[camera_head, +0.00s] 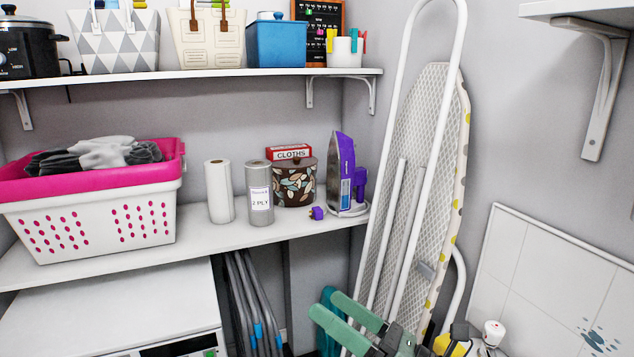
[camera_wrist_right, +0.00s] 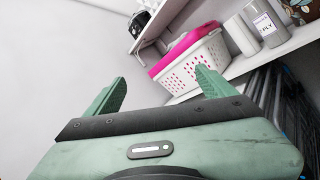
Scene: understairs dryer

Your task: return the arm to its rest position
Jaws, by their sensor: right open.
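My right gripper (camera_head: 345,318) shows at the bottom centre of the head view, in front of the ironing board's lower part. Its two green fingers stand apart with nothing between them. In the right wrist view the gripper (camera_wrist_right: 155,92) is also open and empty, its fingers pointing toward the wall and shelves. My left gripper is not in the head view.
A white and pink laundry basket (camera_head: 95,210) sits on the lower shelf (camera_head: 285,235), with paper rolls (camera_head: 219,192) and a purple iron (camera_head: 345,175) to its right. A tall ironing board (camera_head: 425,150) leans against the wall. Folded grey poles (camera_head: 252,305) stand below the shelf.

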